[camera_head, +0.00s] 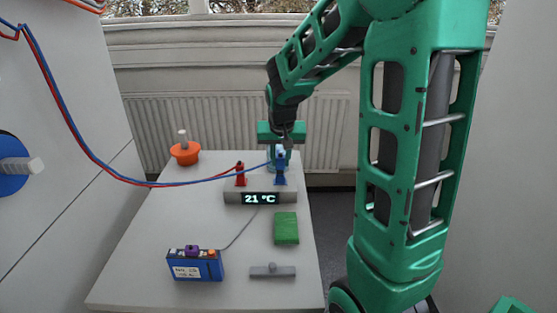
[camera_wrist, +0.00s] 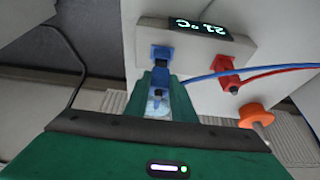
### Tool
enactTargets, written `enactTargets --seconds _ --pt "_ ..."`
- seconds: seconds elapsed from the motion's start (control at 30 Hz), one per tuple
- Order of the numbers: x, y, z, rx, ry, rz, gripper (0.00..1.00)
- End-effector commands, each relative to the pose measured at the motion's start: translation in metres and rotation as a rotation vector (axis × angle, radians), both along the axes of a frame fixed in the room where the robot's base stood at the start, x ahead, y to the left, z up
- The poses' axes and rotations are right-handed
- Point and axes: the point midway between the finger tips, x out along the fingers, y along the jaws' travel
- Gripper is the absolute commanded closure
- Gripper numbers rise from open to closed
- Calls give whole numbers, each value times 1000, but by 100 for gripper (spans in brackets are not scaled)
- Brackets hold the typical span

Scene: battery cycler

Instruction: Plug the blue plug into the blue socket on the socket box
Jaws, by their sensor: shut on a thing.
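The socket box (camera_head: 232,197) is a grey bar with a lit "21 °C" display on the table. It also shows at the top of the wrist view (camera_wrist: 184,33). Its blue socket (camera_wrist: 161,52) is on the right in the head view (camera_head: 281,180). My gripper (camera_wrist: 160,88), green, is shut on the blue plug (camera_wrist: 162,70), above and right at the blue socket in the head view (camera_head: 279,150). The plug is lined up with the socket and appears to touch it; how deep it sits cannot be told.
A red plug (camera_head: 240,166) with its red cable sits at the red socket (camera_wrist: 224,63), close beside. Red and blue cables hang in from the left. An orange cup-like object (camera_head: 185,153), blue battery (camera_head: 195,266), green block (camera_head: 286,228) and grey bar (camera_head: 272,272) lie on the table.

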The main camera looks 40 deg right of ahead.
Motion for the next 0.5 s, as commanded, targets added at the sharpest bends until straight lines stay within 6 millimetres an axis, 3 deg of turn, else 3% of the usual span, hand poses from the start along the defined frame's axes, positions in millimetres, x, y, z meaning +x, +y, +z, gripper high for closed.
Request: enactTargets --seconds 0.5 --pt "0 0 -4 0 0 0 100"
